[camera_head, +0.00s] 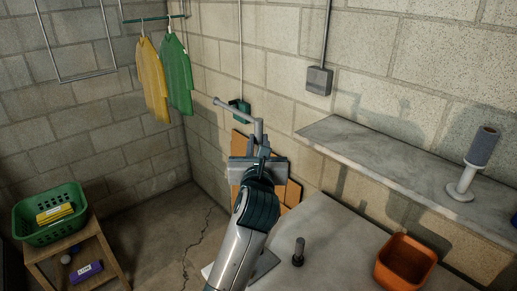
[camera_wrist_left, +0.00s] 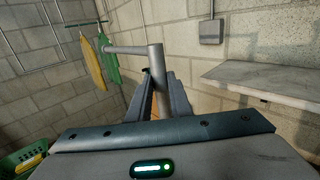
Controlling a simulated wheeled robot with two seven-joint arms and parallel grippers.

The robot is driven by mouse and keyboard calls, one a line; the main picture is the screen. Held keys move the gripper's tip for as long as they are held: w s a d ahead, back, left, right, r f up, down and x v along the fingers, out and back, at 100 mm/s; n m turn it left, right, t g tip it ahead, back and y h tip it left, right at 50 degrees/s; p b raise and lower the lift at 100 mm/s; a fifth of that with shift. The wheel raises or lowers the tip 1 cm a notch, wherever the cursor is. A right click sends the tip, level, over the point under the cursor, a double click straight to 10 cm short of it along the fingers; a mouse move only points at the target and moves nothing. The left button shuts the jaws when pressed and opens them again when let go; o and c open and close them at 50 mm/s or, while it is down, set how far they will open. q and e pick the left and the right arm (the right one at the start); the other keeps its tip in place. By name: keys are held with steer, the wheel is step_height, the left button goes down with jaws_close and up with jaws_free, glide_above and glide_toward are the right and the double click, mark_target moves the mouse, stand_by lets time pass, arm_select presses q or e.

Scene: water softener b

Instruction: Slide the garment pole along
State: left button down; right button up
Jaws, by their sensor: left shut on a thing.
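A grey L-shaped pole (camera_head: 240,111) stands up out of my left gripper (camera_head: 259,146), its arm reaching left toward the corner. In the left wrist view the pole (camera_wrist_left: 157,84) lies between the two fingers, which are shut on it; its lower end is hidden. A thin green rail (camera_head: 155,19) hangs at the upper left, with a yellow garment (camera_head: 152,78) and a green garment (camera_head: 176,75) on hangers. In the head view the grey pole is apart from the garments, to their lower right. My right gripper is not in view.
A stone shelf (camera_head: 395,165) runs along the right wall, with a blue roll on a white stand (camera_head: 473,165). An orange pot (camera_head: 405,262) and a dark knob (camera_head: 298,252) are on the lower surface. A green basket (camera_head: 50,213) sits on a wooden stand at left.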

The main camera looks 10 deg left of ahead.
arm_select(q)
steer(key=shift+r, duration=3)
steer(key=c, duration=1.5)
jaws_free()
steer(key=shift+c, duration=0.2)
steer(key=shift+s, duration=0.15)
steer(key=shift+s+d+f+b, duration=0.15)
steer(key=shift+s+b, duration=0.25)
steer(key=b, duration=0.3)
glide_toward(259, 125)
steer(key=w+r, duration=0.1)
steer(key=r, duration=0.1)
steer(key=shift+f, duration=0.15)
steer(key=shift+f, duration=0.1)
